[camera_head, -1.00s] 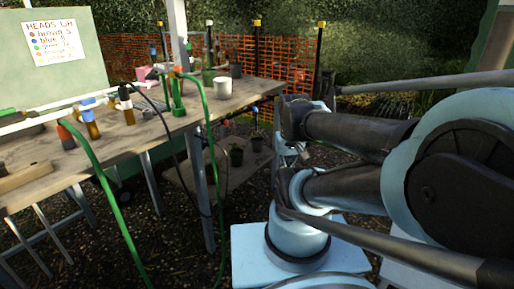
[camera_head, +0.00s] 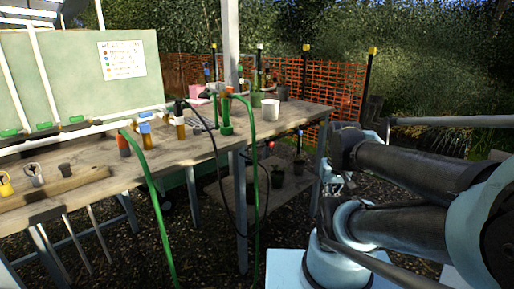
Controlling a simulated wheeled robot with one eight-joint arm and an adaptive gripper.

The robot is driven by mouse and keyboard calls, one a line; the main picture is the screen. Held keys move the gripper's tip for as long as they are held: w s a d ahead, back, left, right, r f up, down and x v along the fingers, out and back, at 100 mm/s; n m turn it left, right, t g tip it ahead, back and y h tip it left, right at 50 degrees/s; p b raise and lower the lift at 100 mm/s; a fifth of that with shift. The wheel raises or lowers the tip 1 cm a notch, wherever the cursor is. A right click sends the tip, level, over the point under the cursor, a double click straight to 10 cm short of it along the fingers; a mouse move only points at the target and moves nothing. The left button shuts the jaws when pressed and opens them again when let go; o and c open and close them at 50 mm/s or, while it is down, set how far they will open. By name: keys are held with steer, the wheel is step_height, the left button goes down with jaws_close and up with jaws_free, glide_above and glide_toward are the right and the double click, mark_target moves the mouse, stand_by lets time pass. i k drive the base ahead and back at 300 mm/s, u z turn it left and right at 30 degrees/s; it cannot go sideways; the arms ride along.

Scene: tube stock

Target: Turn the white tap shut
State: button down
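I cannot make out a white tap for certain. White pipework (camera_head: 92,130) runs along the back of the wooden bench, with small green fittings (camera_head: 75,120) on it. A green upright fitting (camera_head: 226,118) with an orange top stands on the bench, and a green hose (camera_head: 256,190) hangs from it. My arm is folded at the right, well apart from the bench. My gripper (camera_head: 336,183) seems to be the small grey-blue part beside the arm; its fingers are too small and covered to read.
The wooden bench (camera_head: 190,152) holds small bottles, a white mug (camera_head: 270,109) and a wooden block with cups. A second green hose (camera_head: 158,215) and a black cable hang over its front edge. Potted plants stand on a low shelf. Orange mesh fence (camera_head: 330,85) lies behind.

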mark_target(162, 108)
steer(key=z, duration=1.4)
steer(key=k, duration=1.3)
steer(key=u, duration=1.35)
steer(key=i, duration=0.6)
steer(key=u, duration=0.05)
